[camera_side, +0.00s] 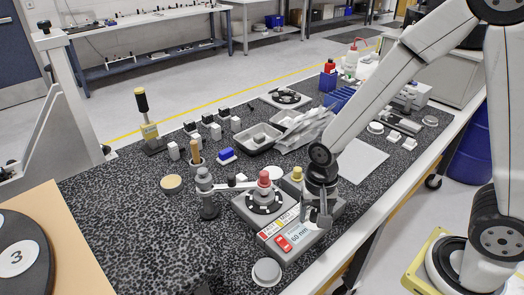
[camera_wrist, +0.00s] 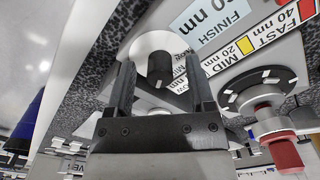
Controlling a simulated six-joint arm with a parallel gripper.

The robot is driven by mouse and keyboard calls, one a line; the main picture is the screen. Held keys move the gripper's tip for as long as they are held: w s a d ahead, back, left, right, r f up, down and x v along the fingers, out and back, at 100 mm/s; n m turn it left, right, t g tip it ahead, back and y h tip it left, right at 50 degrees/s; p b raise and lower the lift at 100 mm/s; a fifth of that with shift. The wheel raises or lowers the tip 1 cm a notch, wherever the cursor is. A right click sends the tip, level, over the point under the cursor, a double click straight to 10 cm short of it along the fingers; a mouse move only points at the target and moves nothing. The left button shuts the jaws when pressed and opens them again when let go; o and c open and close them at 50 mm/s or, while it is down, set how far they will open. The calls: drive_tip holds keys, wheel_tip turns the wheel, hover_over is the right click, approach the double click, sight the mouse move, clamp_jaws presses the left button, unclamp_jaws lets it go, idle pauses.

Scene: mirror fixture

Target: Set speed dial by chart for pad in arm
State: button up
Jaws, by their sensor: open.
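The grey polishing unit (camera_side: 258,218) is below my gripper in the side view. Its chart card (camera_wrist: 262,40) shows FAST with red and MID with yellow, with 40 nm and 20 nm beside them. A pale blue card (camera_wrist: 212,22) reads FINISH and ends in "0 nm"; the side view shows 60 nm. A red-topped pad holder (camera_side: 264,180) is on the arm, above the black disc (camera_wrist: 258,92). A white dial (camera_wrist: 138,45) with a dark knob (camera_wrist: 160,68) lies between the fingers of my open, empty gripper (camera_side: 321,218). Contact cannot be told.
A grey post (camera_side: 206,192) stands left of the unit, and a grey round cup (camera_side: 267,271) in front. A yellow-topped piece (camera_side: 297,174) stands behind. Grey trays (camera_side: 257,138) and several small blocks lie farther back. The speckled mat (camera_side: 130,225) is clear at left.

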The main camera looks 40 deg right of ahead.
sight(316, 211)
drive_tip(key=shift+r, duration=0.15)
drive_tip(key=shift+r, duration=3.75)
drive_tip(key=shift+d, duration=0.1)
drive_tip(key=n, duration=0.1)
drive_tip(key=d+f+n, duration=0.1)
drive_tip(key=d+n+t, duration=0.1)
drive_tip(key=shift+s+d+f+n, duration=0.25)
drive_tip(key=shift+n, duration=0.15)
drive_tip(key=d+n, duration=0.1)
drive_tip(key=f+n+t, duration=0.1)
drive_tip(key=d+n, duration=0.1)
drive_tip(key=n, duration=0.1)
drive_tip(key=shift+s+d+f+t, duration=0.15)
drive_tip(key=shift+s+d+t, duration=0.15)
drive_tip(key=shift+s, duration=0.1)
